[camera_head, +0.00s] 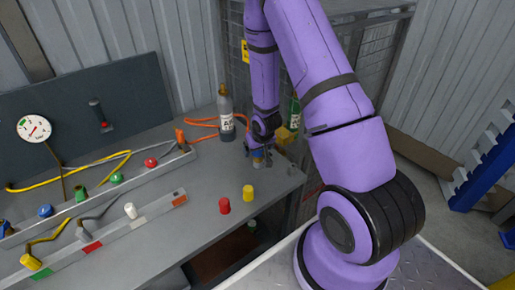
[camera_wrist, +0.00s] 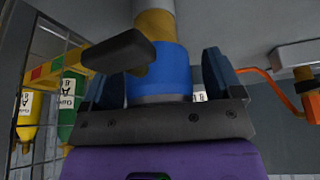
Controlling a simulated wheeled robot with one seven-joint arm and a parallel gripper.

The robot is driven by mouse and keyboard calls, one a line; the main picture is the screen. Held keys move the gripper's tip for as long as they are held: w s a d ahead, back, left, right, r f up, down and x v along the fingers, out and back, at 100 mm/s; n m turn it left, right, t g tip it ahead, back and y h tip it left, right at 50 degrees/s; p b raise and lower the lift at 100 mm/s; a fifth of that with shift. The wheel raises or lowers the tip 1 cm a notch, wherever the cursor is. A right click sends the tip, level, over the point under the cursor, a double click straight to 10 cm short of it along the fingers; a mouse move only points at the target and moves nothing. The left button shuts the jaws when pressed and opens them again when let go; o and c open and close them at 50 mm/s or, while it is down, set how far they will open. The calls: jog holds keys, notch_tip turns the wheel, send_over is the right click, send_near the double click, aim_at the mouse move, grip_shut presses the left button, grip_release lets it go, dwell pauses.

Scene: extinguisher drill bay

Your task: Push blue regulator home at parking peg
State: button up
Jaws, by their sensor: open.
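The blue regulator (camera_wrist: 158,75) is a blue band on a short cylinder, seen close up in the wrist view. Beyond it is a brass-coloured section (camera_wrist: 155,24), and past that a grey post at the picture's top edge, which looks like the parking peg (camera_wrist: 153,4). A dark lever-like handle (camera_wrist: 122,52) sticks out to the left. My gripper (camera_wrist: 165,68) is open, its dark blue fingers on either side of the blue band. In the head view, my gripper (camera_head: 260,153) is low over the bench's back right corner. How fully the regulator is seated cannot be told.
A red cap (camera_head: 224,205) and a yellow cap (camera_head: 248,192) stand near the bench's front edge. Rails with coloured fittings (camera_head: 116,178) lie left. A mesh cage (camera_head: 358,45) is behind.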

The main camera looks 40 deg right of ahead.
jog(key=v, duration=1)
jog(key=shift+r, duration=0.4)
jog(key=shift+s, duration=0.15)
jog(key=w+a+v, duration=0.1)
jog(key=a+v, duration=0.1)
jog(key=v, duration=0.9)
jog(key=w+a+r+v, duration=0.1)
jog(key=w+a+v, duration=0.1)
jog(key=v, duration=0.8)
jog(key=s+a+r+n, duration=0.1)
jog(key=s+a+r, duration=0.2)
jog(key=s+r, duration=0.3)
jog(key=s+a+r+n, duration=0.1)
jog(key=s+a+r, duration=0.3)
jog(key=s+r, duration=0.3)
jog(key=s, duration=0.4)
jog(key=shift+s+t+y, duration=0.4)
